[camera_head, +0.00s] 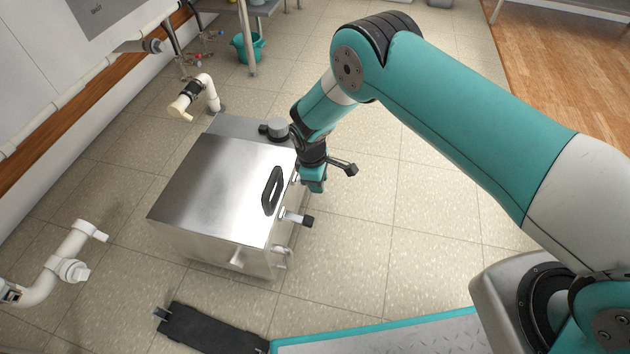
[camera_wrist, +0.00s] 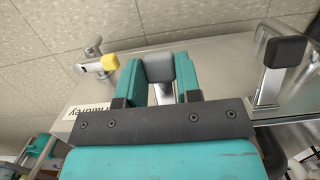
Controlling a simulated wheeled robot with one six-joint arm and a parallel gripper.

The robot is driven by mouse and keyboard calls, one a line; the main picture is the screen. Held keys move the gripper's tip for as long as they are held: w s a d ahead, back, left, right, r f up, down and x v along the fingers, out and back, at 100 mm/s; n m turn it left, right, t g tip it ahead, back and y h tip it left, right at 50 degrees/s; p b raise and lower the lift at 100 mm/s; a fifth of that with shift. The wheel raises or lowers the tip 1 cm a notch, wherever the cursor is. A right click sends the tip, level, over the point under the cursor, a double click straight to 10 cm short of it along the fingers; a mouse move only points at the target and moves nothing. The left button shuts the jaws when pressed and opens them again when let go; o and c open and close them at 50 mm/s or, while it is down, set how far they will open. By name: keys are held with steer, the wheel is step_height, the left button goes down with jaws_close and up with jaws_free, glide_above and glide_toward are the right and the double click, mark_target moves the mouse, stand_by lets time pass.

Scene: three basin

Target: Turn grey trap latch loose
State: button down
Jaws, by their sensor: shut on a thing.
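The trap is a steel box (camera_head: 205,190) on the tiled floor, with a flat lid and a black oval handle (camera_head: 272,190). My gripper (camera_head: 314,182) is at the right side of the box, reaching down from above. In the wrist view its teal fingers (camera_wrist: 158,72) are shut on the grey latch's tip (camera_wrist: 158,66), one finger on each side. The latch's lower part is hidden by the gripper. A black-tipped latch (camera_wrist: 285,52) stands to the right in the wrist view, and a yellow-tipped latch (camera_wrist: 110,62) to the left. A black-tipped latch (camera_head: 307,221) also shows in the head view.
A white pipe with a black collar (camera_head: 194,89) rises behind the box. Another white pipe (camera_head: 70,262) stands at the lower left. A teal bucket (camera_head: 247,47) is under a table at the back. The floor right of the box is clear.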

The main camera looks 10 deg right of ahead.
steer(key=c, duration=0.8)
jaws_free()
step_height(320, 180, up, 17)
steer(key=a+p, duration=0.2)
steer(key=p, duration=0.4)
steer(key=shift+w+a, duration=0.15)
steer(key=shift+w, duration=0.3)
steer(key=shift+r, duration=0.1)
